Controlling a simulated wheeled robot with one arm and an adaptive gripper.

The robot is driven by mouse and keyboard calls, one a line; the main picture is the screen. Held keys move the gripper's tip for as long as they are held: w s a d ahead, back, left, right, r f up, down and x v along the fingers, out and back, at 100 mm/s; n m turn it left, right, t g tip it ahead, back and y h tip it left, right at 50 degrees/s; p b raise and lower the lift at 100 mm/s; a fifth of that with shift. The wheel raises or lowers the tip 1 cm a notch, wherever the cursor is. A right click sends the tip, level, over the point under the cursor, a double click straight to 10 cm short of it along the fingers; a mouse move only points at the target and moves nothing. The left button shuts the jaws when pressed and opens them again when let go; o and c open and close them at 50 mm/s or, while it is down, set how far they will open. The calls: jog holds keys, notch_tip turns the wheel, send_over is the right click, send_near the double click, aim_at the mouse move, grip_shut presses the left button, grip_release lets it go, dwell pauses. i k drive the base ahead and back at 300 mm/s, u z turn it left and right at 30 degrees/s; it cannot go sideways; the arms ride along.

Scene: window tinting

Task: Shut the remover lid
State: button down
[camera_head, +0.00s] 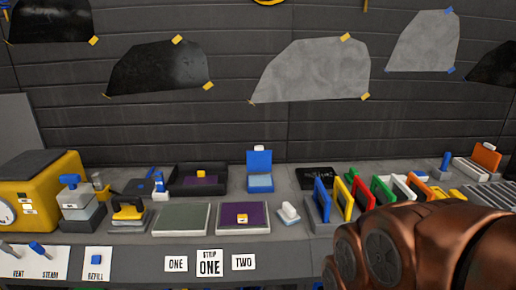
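A blue box (260,184) stands at the back of the bench, near the middle. Its blue lid (259,161) is raised upright behind it, with a small white tab on top. The pale blue inside shows, so the box is open. It looks like the remover, but I can read no label on it. A copper-coloured part of my arm fills the lower right corner. My gripper is not in the picture, so its state does not show.
A black tray (176,190) stands left of the blue box. In front are a purple pad (234,225) and a grey-green pad (182,218). A white tool (289,214) sits right of them. A rack of coloured cards (342,199) stands further right.

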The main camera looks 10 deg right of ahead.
aim_at(260, 160)
jog(key=u, duration=0.45)
jog(key=i, duration=1.1)
jog(key=u, duration=0.1)
